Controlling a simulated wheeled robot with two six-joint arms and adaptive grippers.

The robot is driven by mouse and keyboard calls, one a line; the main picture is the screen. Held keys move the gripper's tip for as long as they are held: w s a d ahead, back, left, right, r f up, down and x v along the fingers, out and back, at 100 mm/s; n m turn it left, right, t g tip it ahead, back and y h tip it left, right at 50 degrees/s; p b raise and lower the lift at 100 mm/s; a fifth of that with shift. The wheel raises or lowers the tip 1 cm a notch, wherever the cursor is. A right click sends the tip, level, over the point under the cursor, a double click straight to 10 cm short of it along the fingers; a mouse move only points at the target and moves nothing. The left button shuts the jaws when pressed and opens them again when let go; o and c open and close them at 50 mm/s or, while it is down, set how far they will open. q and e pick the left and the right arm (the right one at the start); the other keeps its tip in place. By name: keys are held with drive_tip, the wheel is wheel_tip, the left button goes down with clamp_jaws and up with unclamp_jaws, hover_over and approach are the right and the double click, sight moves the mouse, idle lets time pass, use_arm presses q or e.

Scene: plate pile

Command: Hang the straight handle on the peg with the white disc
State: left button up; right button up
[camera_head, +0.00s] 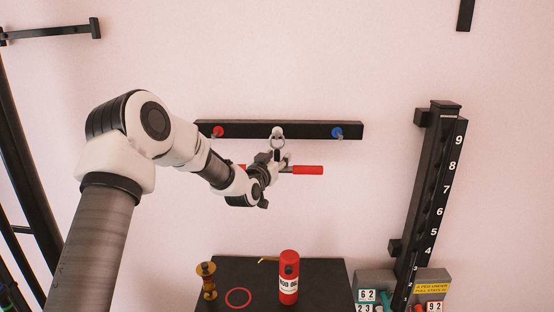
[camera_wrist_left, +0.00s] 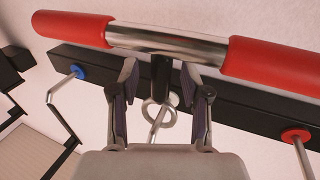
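The straight handle (camera_head: 308,170) has red grips and a bare metal middle, with a stem and ring. It lies level just below the peg board, and it spans the top of the left wrist view (camera_wrist_left: 160,40). Its ring (camera_wrist_left: 158,113) appears to be around the peg with the white disc (camera_head: 277,131); the disc is partly hidden in the wrist view (camera_wrist_left: 174,99). My left gripper (camera_wrist_left: 160,73) has its fingers apart on both sides of the stem, with gaps showing. In the head view the gripper (camera_head: 274,161) covers the handle's middle. My right gripper is not in view.
The black board (camera_head: 305,130) also carries a peg with a red disc (camera_head: 218,131) and one with a blue disc (camera_head: 337,133). Below, a black table (camera_head: 325,284) holds a red bottle (camera_head: 289,278) and a brass spool (camera_head: 207,281). A numbered black post (camera_head: 436,185) stands at the right.

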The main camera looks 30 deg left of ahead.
use_arm(q)
drive_tip(key=shift+f, duration=0.15)
drive_tip(key=shift+s, duration=0.2)
drive_tip(key=s+d, duration=0.2)
drive_tip(key=s, duration=0.9)
drive_tip(key=shift+s, duration=0.25)
drive_tip(key=shift+d, duration=0.15)
